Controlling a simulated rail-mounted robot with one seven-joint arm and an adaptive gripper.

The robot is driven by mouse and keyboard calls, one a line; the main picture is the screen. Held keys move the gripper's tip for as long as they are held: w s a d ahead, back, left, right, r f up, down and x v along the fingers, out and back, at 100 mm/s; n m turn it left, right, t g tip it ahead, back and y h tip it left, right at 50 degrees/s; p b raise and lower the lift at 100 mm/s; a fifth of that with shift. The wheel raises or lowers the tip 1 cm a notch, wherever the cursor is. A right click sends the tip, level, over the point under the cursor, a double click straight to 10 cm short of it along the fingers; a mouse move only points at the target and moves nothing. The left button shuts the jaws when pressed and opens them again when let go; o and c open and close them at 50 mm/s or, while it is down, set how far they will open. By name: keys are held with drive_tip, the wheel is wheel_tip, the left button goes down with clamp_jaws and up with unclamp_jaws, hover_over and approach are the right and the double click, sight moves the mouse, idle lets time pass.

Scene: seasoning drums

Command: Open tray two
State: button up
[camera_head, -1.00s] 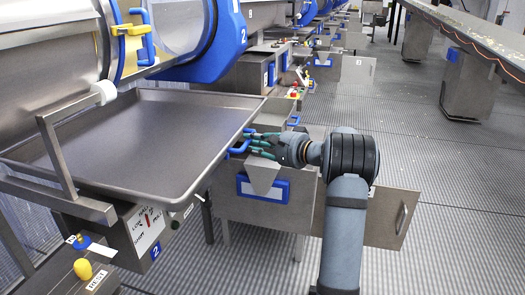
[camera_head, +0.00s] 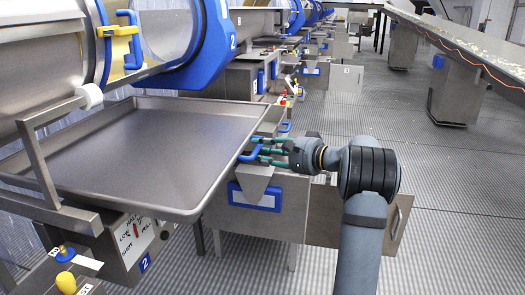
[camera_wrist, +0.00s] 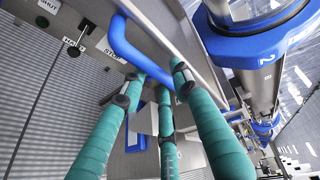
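Tray two is a wide, shallow grey metal tray (camera_head: 150,160) below the drum marked 2, on the left in the head view. A blue handle (camera_head: 249,156) stands out from its right side; it also shows in the wrist view as a bent blue bar (camera_wrist: 122,42). My gripper (camera_head: 266,151) has teal fingers. Its fingertips are around the handle in the wrist view (camera_wrist: 155,82), one finger on one side and another opposite. The fingers stand apart with the handle between them; the exact contact is partly hidden.
A control panel (camera_head: 130,240) with a yellow knob (camera_head: 66,282) is at lower left. A metal bracket (camera_head: 45,170) stands over the tray's left side. A steel cabinet with a blue-framed label (camera_head: 255,197) is below the handle. The grated floor (camera_head: 440,235) at right is clear.

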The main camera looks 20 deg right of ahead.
drive_tip(key=shift+o, duration=0.8)
drive_tip(key=v, duration=1.2)
